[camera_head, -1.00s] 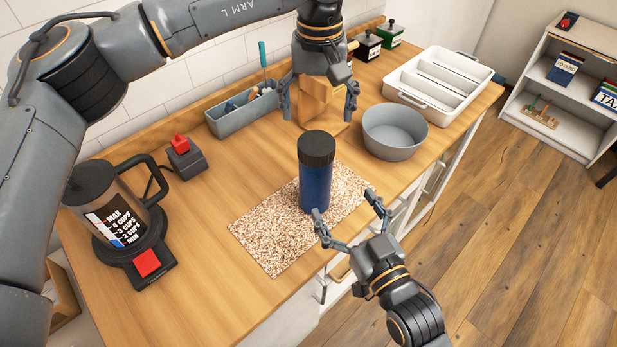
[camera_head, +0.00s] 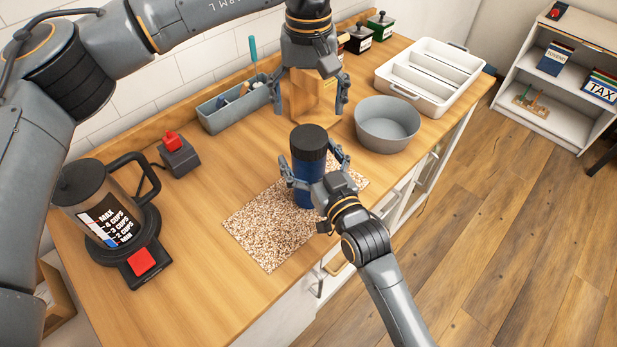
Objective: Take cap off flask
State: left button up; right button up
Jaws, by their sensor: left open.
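The flask (camera_head: 307,190) is dark blue with a black ribbed cap (camera_head: 309,138). It stands upright on a speckled mat (camera_head: 265,235), cap on. My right gripper (camera_head: 312,162) has come in from the front, with one finger on each side of the flask just below the cap. Its fingers are spread; whether they touch the flask is hard to tell. My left gripper (camera_head: 311,100) hangs behind the flask, pointing down, open and empty, in front of a wooden block (camera_head: 312,98). The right wrist hides part of the flask's lower body.
A grey bowl (camera_head: 388,128) stands right of the flask, with a white divided tray (camera_head: 440,75) behind. A grey organiser (camera_head: 235,110) lies along the wall. Bare wood lies left of the mat.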

aim_at(308, 136)
jog(key=shift+s, duration=0.1)
jog(key=c, duration=0.7)
grip_shut()
pick_arm(q)
jog(key=m, duration=0.4)
jog(key=shift+m, duration=0.3)
jog(key=shift+f, duration=3.95)
